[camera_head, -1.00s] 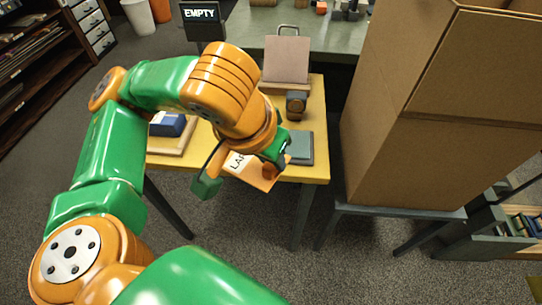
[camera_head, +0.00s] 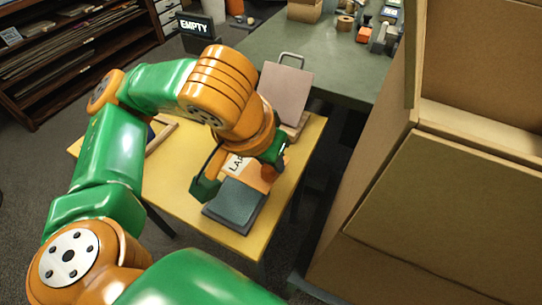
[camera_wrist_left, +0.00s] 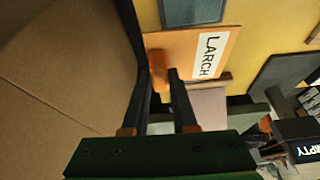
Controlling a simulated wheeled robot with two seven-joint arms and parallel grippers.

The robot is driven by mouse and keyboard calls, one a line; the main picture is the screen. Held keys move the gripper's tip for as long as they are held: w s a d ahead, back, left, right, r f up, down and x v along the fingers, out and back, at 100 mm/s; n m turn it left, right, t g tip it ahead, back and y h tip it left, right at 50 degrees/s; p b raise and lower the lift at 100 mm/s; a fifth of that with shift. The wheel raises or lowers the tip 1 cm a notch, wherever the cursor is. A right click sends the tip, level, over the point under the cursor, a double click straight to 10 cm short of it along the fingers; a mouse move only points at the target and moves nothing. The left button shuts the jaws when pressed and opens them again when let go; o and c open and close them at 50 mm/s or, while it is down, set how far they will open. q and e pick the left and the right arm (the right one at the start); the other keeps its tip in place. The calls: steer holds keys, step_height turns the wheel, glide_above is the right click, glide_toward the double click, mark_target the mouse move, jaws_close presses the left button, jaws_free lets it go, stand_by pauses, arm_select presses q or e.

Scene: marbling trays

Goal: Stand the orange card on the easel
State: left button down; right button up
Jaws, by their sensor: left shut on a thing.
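The orange card (camera_wrist_left: 188,50) with a white label reading LARCH is held in my left gripper (camera_wrist_left: 165,76). In the head view the card (camera_head: 262,172) shows partly behind the gripper (camera_head: 238,172), above the yellow table. The likely easel, a pinkish upright board (camera_head: 285,92) with a metal loop at its top and a wooden foot, stands at the table's back right corner, beyond the gripper. The card is apart from it. A pale pinkish surface, perhaps that board, shows below the card in the wrist view. My right gripper is out of view.
A dark grey-blue pad (camera_head: 235,205) lies on the yellow table (camera_head: 170,190) below the gripper. A large cardboard box (camera_head: 440,210) stands close on the right. A green-grey bench (camera_head: 320,60) and an EMPTY sign (camera_head: 195,25) are behind.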

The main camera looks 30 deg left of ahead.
arm_select(q)
steer(key=shift+w+d+r+n, duration=0.2)
steer(key=shift+w+n, duration=0.15)
steer(key=shift+w, duration=0.3)
steer(key=shift+w+d+r+n, duration=0.15)
steer(key=shift+w+n, duration=0.2)
steer(key=shift+w, duration=0.25)
steer(key=shift+w+r+n, duration=0.1)
steer(key=shift+w+n, duration=0.25)
steer(key=shift+n, duration=0.05)
steer(key=w+a+r+n+t+y, duration=0.1)
steer(key=w+a+r+n+t, duration=0.15)
steer(key=w+n, duration=0.95)
steer(key=w+a+r+n+t+y, duration=0.2)
steer(key=w+a+n+y, duration=0.2)
steer(key=w+a, duration=0.5)
steer(key=w+n+p, duration=0.1)
steer(key=w+n, duration=0.1)
steer(key=shift+n+y, duration=0.4)
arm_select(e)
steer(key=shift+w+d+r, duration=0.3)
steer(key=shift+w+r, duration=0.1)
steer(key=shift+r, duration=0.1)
arm_select(q)
steer(key=shift+d, duration=0.1)
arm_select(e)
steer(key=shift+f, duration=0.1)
